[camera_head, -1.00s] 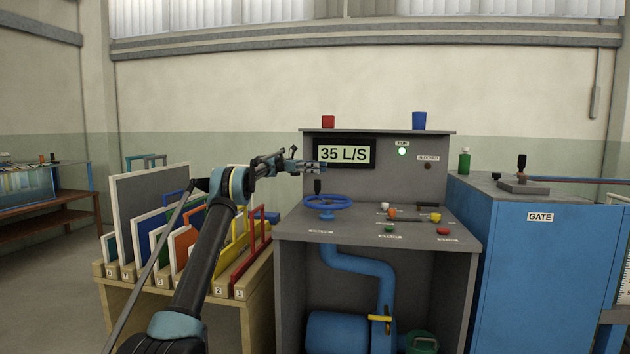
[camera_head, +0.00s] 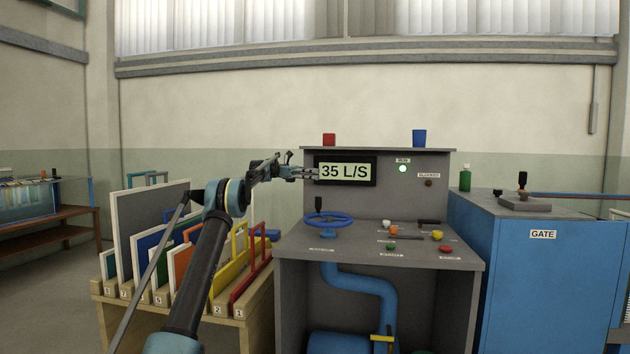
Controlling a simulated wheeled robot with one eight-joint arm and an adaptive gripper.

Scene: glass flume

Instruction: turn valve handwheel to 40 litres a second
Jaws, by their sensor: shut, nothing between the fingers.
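The blue valve handwheel (camera_head: 328,220) lies flat on the left of the grey console's sloping top, with a black knob standing up from its rim. The display (camera_head: 345,171) on the console's back panel reads 35 L/S. My gripper (camera_head: 312,173) is in front of the display's left edge, above the handwheel and apart from it. Its fingers are small in the picture; it is shut and holds nothing. The round green lamp (camera_head: 402,168) under the RUN label is lit.
Several small knobs and buttons, including a red button (camera_head: 445,249), sit right of the handwheel. A rack (camera_head: 235,332) of coloured panels is at left, a blue GATE cabinet (camera_head: 543,285) at right.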

